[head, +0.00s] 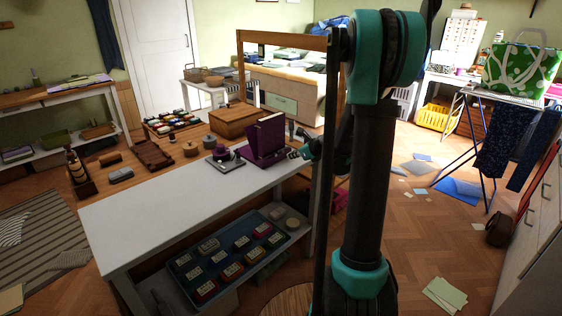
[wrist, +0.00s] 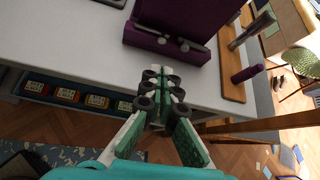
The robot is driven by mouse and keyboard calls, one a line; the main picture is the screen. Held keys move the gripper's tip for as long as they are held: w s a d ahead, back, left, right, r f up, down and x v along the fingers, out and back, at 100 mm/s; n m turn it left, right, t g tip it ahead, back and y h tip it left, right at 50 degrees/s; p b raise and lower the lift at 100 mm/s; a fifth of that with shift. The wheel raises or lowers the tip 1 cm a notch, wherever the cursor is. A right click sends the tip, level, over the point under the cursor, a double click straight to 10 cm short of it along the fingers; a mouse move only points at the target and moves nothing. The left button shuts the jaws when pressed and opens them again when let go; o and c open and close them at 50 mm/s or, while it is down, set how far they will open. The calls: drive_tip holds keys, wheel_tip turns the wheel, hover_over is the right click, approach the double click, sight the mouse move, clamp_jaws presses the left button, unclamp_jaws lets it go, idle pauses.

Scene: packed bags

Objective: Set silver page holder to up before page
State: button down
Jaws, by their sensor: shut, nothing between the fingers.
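A purple book stand (head: 266,140) stands at the right end of the white table, its back panel upright. In the wrist view its front ledge (wrist: 140,39) runs across the top. Two slim silver page holders lie along this ledge, a left one (wrist: 149,31) and a right one (wrist: 197,45), each beside a small round knob. They look folded down sideways, not upright. My gripper (wrist: 163,75) is shut and empty, just in front of the ledge and apart from it. It also shows at the stand's right side in the head view (head: 300,153).
A wooden board (wrist: 232,62) with purple-handled tools lies right of the stand. A wooden box (head: 235,121) stands behind. A tray of labelled blocks (head: 190,290) sits on the shelf below the white table (head: 140,215). The table's left part is clear.

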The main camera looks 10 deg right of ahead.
sight(271, 156)
drive_tip(key=x, duration=1)
idle(0.3)
drive_tip(key=shift+a, duration=0.1)
drive_tip(key=shift+r+n+t+h, duration=0.15)
drive_tip(key=shift+n+t+h, duration=0.15)
drive_tip(key=shift+n+h, duration=0.15)
